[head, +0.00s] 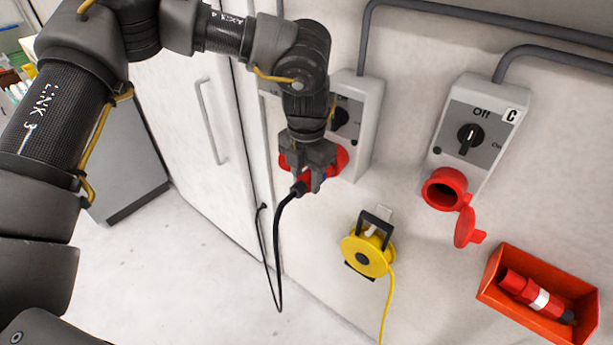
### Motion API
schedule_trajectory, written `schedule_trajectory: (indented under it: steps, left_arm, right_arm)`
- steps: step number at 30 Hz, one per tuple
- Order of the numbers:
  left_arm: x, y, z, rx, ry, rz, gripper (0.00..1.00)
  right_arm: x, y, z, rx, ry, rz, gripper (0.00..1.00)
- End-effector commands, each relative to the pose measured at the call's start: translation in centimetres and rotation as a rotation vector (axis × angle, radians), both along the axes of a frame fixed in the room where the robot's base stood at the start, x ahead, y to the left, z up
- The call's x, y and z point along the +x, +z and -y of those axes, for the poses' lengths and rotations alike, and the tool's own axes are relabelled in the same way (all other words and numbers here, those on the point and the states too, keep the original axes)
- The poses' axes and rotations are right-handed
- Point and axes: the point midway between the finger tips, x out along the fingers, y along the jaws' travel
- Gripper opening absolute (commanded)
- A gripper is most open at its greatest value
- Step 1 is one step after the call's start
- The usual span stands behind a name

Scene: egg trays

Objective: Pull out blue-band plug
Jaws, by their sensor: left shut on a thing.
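My left gripper (313,160) is shut on a red plug (305,181) at the red socket (342,158) of the left switch box (366,112). The gripper covers most of the plug, and I cannot see a blue band on it. I cannot tell how deep the plug sits in the socket. A black cable (279,255) hangs from the plug's lower end and loops down to the left. My right gripper is not in view.
A switch box marked C (487,112) reads Off; its red socket (446,188) has the lid hanging open. A yellow cable reel (366,254) hangs below. A red bin (491,292) holds a red plug with a white band (538,296). A white cabinet (185,75) stands left.

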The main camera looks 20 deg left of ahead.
Motion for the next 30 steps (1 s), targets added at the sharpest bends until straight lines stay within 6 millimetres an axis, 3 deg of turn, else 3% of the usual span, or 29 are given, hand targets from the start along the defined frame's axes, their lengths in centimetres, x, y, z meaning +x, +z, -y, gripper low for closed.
schedule_trajectory:
  steps: [30]
  left_arm:
    - [-2.5, 0.0, -1.0, 0.000, 0.000, 0.001, 0.03]
  right_arm:
    - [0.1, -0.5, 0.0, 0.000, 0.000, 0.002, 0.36]
